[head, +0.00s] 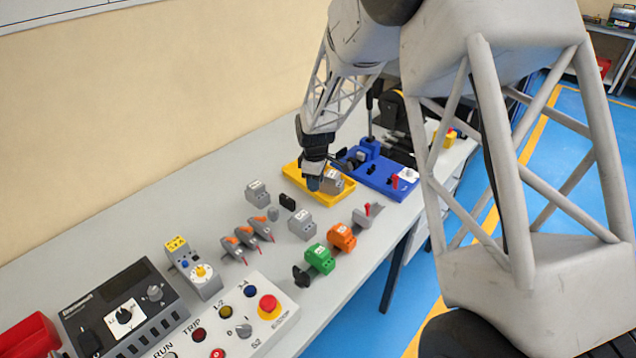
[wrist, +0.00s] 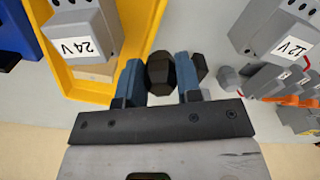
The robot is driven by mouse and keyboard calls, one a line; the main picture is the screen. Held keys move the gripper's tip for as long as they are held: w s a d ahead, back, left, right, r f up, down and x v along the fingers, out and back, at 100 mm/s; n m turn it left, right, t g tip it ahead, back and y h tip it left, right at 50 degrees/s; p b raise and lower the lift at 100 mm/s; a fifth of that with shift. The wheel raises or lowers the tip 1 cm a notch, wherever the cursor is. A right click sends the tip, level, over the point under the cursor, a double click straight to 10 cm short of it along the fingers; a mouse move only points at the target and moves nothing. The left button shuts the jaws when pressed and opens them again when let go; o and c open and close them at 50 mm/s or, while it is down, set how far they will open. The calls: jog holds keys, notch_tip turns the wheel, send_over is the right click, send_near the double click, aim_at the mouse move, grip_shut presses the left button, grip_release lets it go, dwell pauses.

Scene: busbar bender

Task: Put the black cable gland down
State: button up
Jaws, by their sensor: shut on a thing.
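My gripper (wrist: 160,88) has its two blue fingers shut on a black hexagonal cable gland (wrist: 160,70) in the wrist view. In the head view my gripper (head: 313,183) hangs by the left part of the yellow tray (head: 331,202); the gland cannot be made out there. The wrist view shows the gland just beside the outside of the yellow tray wall (wrist: 141,45). I cannot tell whether it touches the table.
A small black block (head: 287,201) lies close by; the wrist view shows a dark piece (wrist: 200,68) behind one finger. A grey "24 V" block (wrist: 82,35) sits in the tray. A grey "12 V" block (wrist: 280,35) and a small grey gland (wrist: 229,77) stand right. A blue fixture (head: 385,175) adjoins the tray.

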jog(key=w+a, duration=0.1)
jog(key=w, duration=0.4)
jog(key=w+a+f, duration=0.1)
jog(key=w, duration=0.9)
jog(key=shift+w+a+f, duration=0.25)
jog(key=shift+w+a, duration=0.15)
jog(key=shift+f, duration=1.75)
jog(key=shift+f, duration=0.1)
jog(key=o, duration=0.9)
notch_tip(320, 180, up, 12)
jog(key=shift+r, duration=0.1)
